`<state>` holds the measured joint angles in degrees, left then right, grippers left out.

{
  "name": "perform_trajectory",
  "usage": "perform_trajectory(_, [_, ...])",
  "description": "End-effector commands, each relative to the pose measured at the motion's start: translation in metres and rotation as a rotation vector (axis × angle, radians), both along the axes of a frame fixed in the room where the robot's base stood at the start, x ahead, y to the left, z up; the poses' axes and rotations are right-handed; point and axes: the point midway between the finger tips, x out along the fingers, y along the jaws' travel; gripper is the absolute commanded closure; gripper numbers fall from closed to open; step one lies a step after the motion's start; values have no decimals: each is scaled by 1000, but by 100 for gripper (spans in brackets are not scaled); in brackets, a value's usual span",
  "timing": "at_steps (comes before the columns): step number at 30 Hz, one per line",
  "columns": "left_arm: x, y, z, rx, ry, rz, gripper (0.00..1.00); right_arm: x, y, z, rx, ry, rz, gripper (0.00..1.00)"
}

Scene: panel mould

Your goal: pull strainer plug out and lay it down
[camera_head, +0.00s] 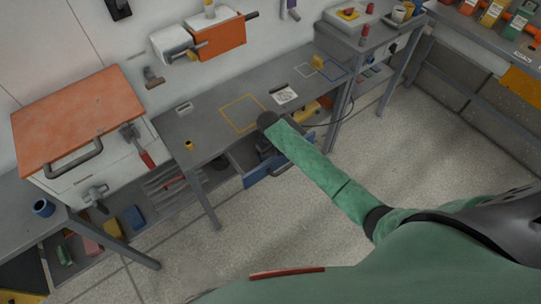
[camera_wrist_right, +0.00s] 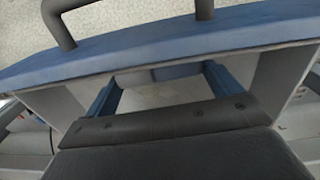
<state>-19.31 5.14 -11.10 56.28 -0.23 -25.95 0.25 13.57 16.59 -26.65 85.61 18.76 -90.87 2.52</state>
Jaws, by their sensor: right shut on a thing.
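My right gripper (camera_head: 266,155) shows as a small dark shape at the end of the green-sleeved arm, at the open blue-fronted drawer (camera_head: 256,176) below the grey bench. In the right wrist view its two blue fingers (camera_wrist_right: 160,84) stand apart inside the drawer, behind the blue front (camera_wrist_right: 150,45). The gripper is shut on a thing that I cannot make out. I cannot pick out the strainer plug in either view. My left gripper is not in view.
A white cabinet (camera_head: 95,170) with an orange top stands at left. A dark cable (camera_head: 335,121) hangs at right.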

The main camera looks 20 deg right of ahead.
Motion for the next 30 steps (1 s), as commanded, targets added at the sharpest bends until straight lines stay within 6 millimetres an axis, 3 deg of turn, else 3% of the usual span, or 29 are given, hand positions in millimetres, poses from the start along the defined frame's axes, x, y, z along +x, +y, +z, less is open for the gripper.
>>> perform_trajectory(4, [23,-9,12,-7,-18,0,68,1,0,25,1,-5,1,37])
perform_trajectory(13, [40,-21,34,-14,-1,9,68,1,0,71,0,-3,0,37])
perform_trajectory(18, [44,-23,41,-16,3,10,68,0,0,81,-1,-1,0,37])
perform_trajectory(30, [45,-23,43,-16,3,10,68,1,0,84,5,-11,-1,37])
